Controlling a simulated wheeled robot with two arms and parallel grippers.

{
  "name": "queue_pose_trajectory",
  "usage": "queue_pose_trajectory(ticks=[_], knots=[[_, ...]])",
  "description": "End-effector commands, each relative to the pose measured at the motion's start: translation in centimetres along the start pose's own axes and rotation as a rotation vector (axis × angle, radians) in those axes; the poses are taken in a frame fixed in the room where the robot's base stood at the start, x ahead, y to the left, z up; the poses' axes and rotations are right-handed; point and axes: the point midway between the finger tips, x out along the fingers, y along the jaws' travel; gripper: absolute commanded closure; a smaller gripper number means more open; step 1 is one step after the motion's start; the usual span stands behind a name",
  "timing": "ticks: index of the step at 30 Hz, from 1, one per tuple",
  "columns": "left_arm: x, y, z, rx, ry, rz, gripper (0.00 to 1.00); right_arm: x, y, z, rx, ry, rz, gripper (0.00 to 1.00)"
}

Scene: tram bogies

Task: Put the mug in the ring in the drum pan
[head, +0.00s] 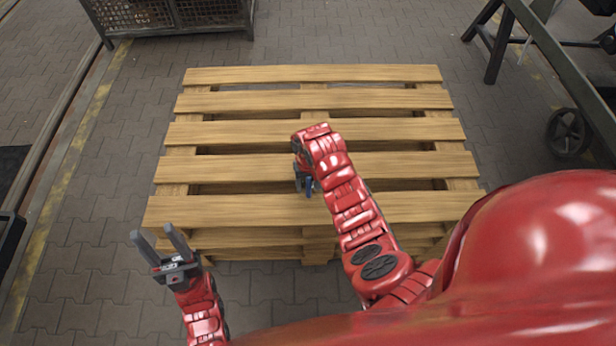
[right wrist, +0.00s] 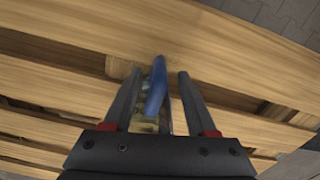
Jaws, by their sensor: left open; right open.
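A small blue object (right wrist: 156,88) stands out between the fingers of my right gripper (right wrist: 160,75) in the right wrist view. A pale, blurred part shows beside and below it. I cannot tell whether this is the mug. In the head view the blue object (head: 309,186) is a small patch beside my right gripper (head: 303,178), over the pallet's middle, mostly hidden by my red wrist. The right fingers are open, one on each side of it. My left gripper (head: 154,233) is open and empty, off the pallet's near left corner. I cannot make out the ring or drum pan.
A wooden pallet stack (head: 235,210) with gaps between its slats fills the middle. A mesh crate (head: 190,14) stands at the back left. A dark metal frame (head: 550,50) with a wheel (head: 568,132) is at the right. The visible slats are otherwise bare.

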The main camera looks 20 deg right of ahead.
Motion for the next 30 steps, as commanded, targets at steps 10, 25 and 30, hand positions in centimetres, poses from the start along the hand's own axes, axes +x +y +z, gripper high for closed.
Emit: queue_pose_trajectory(ticks=[10, 25, 30], knots=[[0.5, 0.0, -0.1, 0.0, 0.0, 0.0, 0.5, 3.6, 0.1, 0.5, 0.0, 0.0, 0.0, 0.43], [0.5, 0.0, -0.1, 0.0, 0.0, 0.0, 0.5, 3.6, 0.1, 0.5, -0.001, 0.0, 0.0, 1.0], [0.5, 0.0, -0.1, 0.0, 0.0, 0.0, 0.5, 3.6, 0.1, 0.5, -0.001, 0.0, 0.0, 1.0]])
